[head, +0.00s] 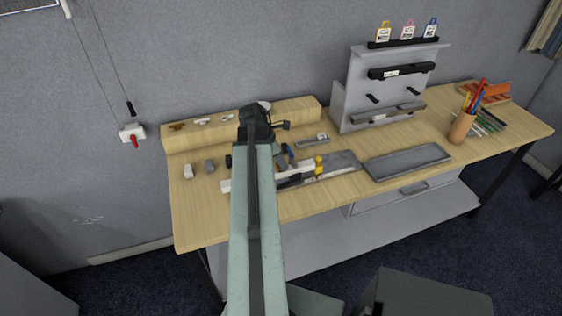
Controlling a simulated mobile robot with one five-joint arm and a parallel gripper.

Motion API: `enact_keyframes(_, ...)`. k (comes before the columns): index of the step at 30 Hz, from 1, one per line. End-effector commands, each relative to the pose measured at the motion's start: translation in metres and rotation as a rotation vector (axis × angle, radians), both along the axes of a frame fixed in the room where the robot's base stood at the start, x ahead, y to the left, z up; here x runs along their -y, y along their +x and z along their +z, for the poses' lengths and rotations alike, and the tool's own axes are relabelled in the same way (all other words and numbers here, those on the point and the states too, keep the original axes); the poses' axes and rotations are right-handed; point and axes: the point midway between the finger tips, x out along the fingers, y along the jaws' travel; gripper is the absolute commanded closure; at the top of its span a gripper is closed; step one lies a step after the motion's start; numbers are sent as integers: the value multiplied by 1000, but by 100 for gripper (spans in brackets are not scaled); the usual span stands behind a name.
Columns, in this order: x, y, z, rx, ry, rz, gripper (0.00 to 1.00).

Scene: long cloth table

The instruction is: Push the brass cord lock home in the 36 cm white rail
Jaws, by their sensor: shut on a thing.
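How deep the lock sits in the rail cannot be told. A yellow upright piece (318,163) stands by the rail's right part.
A grey tray (440,154) lies to the right. Behind it stands a grey rack (345,98) with dark bars. A pen cup (461,128) stands farther right. A wooden ledge (290,112) with small parts runs along the back left. Two small blocks (188,171) (209,166) stand at the left.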

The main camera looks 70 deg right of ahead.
Motion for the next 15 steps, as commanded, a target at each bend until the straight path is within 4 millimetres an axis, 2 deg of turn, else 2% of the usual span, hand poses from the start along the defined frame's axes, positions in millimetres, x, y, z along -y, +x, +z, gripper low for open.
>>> enact_keyframes(11,0,0,-11,0,0,0,100)
enact_keyframes(12,0,0,-10,0,0,0,65)
enact_keyframes(14,0,0,-9,0,0,0,49)
enact_keyframes(15,0,0,-9,0,0,0,48)
